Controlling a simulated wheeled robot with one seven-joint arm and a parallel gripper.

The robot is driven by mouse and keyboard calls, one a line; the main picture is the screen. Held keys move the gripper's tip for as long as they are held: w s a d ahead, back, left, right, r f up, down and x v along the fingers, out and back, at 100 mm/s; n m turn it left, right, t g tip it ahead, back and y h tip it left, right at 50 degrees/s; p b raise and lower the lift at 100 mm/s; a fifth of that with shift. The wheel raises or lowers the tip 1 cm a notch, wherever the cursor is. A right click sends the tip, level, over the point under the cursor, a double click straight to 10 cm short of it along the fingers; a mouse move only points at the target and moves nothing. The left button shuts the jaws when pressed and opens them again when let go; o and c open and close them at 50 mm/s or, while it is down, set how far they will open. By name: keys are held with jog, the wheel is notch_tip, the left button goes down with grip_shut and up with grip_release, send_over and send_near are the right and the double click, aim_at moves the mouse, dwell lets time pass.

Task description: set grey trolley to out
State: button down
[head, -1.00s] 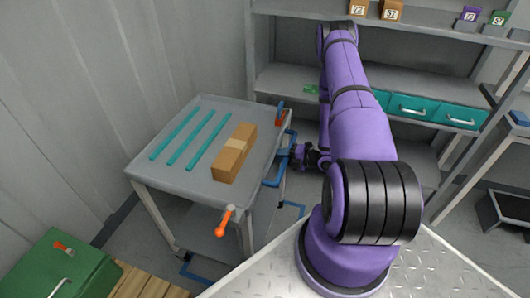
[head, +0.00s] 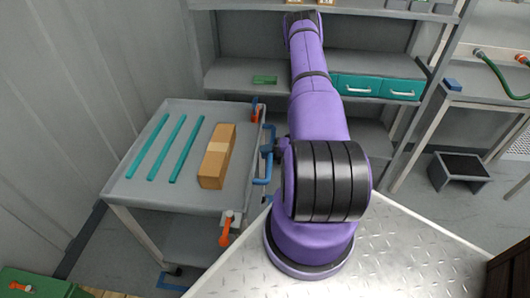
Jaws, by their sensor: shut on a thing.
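The grey trolley (head: 188,192) stands at the left, beside my base, with a flat grey top. A blue handle (head: 264,168) runs along its right side. My gripper (head: 270,148) is at this handle and shut on it; my own arm hides most of the gripper. Orange levers show at the trolley's near right corner (head: 225,232) and far right corner (head: 256,113). On top lie several teal strips (head: 165,147) and a brown box (head: 214,170) with a paler band.
A green chest (head: 35,284) is at the lower left. A wall is close on the trolley's left.

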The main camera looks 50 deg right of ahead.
jog(key=c, duration=1)
grip_release()
jog(key=shift+o, duration=0.2)
jog(key=shift+s+d, duration=0.1)
jog(key=v, duration=1)
jog(key=shift+s+d, duration=0.15)
jog(key=shift+s, duration=0.15)
jog(key=shift+r, duration=0.1)
